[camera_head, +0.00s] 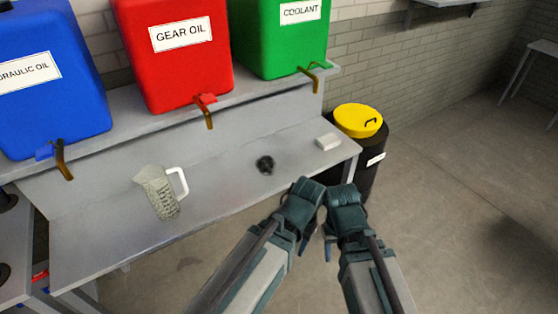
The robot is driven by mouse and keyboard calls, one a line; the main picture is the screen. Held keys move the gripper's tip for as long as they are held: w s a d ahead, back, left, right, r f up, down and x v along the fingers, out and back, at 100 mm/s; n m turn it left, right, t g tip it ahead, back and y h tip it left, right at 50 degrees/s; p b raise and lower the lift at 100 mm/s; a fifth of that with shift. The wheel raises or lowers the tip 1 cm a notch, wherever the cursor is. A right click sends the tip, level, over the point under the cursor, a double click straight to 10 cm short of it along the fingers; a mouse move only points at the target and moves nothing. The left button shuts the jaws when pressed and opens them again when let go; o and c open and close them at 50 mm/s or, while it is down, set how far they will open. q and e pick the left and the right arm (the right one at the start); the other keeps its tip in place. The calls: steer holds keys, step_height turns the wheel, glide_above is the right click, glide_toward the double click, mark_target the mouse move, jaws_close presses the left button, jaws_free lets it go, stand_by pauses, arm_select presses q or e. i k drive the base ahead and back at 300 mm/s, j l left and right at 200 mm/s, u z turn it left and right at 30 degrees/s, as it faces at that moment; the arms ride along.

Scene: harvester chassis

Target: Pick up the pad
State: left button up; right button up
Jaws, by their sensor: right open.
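A small white block (328,141), which may be the pad, lies on the right end of the grey bench (235,195). A small dark, rough lump (265,164) lies on the bench to its left; I cannot tell for certain which is the pad. My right gripper (344,194) shows in front of the bench's right end, apart from the white block and open with nothing in it. My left gripper (304,196) is close beside it on the left. Its jaws are not clear enough to judge.
A measuring jug (160,194) with a white handle stands on the bench at left. Blue (50,85), red (175,62) and green (282,40) containers with taps stand on a raised shelf behind. A black bin with a yellow lid (358,121) stands past the bench's right end.

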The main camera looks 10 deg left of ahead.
mark_target(327, 142)
steer(key=u, duration=0.4)
steer(key=i+l+u, duration=0.15)
steer(key=u, duration=0.25)
steer(key=l+u, duration=0.4)
steer(key=i+l+u, duration=0.1)
steer(key=l+u, duration=0.5)
steer(key=l, duration=1.05)
steer(key=l+u, duration=0.2)
steer(key=l, duration=1.1)
